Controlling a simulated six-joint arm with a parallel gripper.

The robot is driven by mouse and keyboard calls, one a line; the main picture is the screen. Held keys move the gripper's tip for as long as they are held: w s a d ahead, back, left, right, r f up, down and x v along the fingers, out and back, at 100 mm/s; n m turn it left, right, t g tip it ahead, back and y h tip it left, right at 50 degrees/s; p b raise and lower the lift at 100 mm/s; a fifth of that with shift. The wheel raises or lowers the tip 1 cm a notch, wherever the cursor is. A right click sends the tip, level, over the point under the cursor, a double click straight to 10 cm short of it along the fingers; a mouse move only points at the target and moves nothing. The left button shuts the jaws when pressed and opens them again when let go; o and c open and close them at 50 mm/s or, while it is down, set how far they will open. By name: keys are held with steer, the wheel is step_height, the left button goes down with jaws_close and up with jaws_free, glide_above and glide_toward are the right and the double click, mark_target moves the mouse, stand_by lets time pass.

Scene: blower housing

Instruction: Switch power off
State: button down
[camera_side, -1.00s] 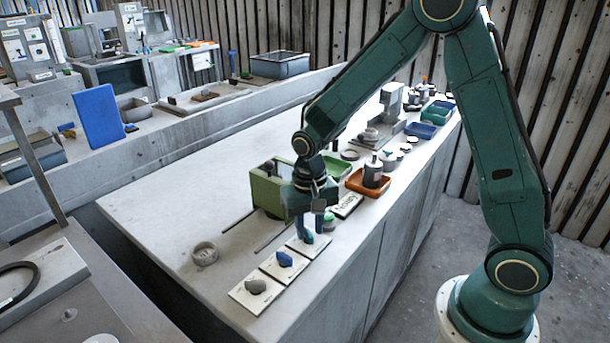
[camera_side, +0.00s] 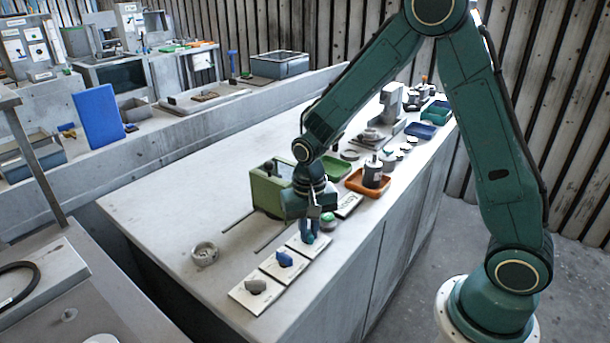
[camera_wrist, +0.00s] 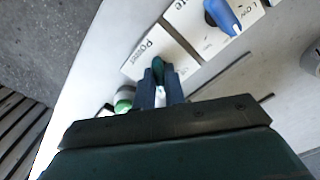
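The power plate (camera_wrist: 143,57) is a pale panel labelled "Power" in the wrist view, with a dark teal knob (camera_wrist: 158,66) on it. In the side view this plate (camera_side: 318,247) is the farthest of three in a row, and its knob is largely hidden by my gripper. My gripper (camera_wrist: 160,76) is down at the plate, its two blue fingers close on either side of the knob. They appear to touch it, though the contact is partly hidden. It also shows in the side view (camera_side: 309,236).
Two similar plates with a blue knob (camera_side: 284,259) and a grey knob (camera_side: 255,287) lie nearer the camera. A green-topped button (camera_side: 329,221) and the green housing (camera_side: 266,190) stand close to my gripper. The bench's left part is mostly clear.

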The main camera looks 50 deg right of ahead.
steer(key=shift+n, duration=7)
steer(key=c, duration=1.6)
jaws_free()
